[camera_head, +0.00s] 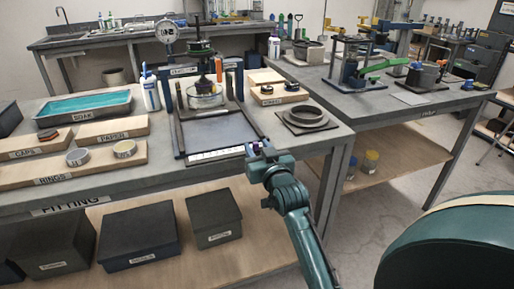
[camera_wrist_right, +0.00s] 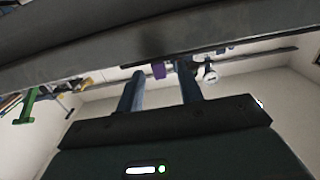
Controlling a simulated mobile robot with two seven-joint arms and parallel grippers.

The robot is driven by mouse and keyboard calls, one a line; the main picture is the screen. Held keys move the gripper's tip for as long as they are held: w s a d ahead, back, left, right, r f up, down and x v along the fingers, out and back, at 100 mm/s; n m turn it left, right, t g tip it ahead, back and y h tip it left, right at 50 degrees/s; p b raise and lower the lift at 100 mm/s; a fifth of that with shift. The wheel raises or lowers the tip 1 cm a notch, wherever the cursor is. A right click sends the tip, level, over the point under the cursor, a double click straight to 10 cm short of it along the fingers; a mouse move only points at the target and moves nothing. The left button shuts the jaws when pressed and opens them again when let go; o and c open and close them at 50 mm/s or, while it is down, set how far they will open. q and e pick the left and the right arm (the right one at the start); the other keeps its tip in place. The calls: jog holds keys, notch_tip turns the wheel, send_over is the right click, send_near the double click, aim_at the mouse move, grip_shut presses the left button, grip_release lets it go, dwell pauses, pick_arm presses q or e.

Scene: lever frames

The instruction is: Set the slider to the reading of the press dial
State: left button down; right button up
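The press (camera_head: 203,75) stands on the left bench with its round white dial (camera_head: 167,31) at its upper left; the dial's reading is too small to make out. A pale scale strip (camera_head: 216,154) with dark marks runs along the front of the press's base. A small purple piece, likely the slider's knob, shows at the strip's right end. In the right wrist view this purple piece (camera_wrist_right: 158,71) appears between my right gripper's fingers (camera_wrist_right: 158,82), with gaps on both sides. My right gripper (camera_head: 260,152) is open at the bench's front edge. My left gripper is out of view.
A SOAK tray (camera_head: 88,107), labelled wooden boards (camera_head: 115,131) and a white bottle (camera_head: 150,90) stand left of the press. A dark ring on a plate (camera_head: 307,117) lies to its right. Lidded bins (camera_head: 140,235) fill the lower shelf.

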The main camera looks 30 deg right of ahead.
jog(key=shift+c, duration=0.5)
grip_shut()
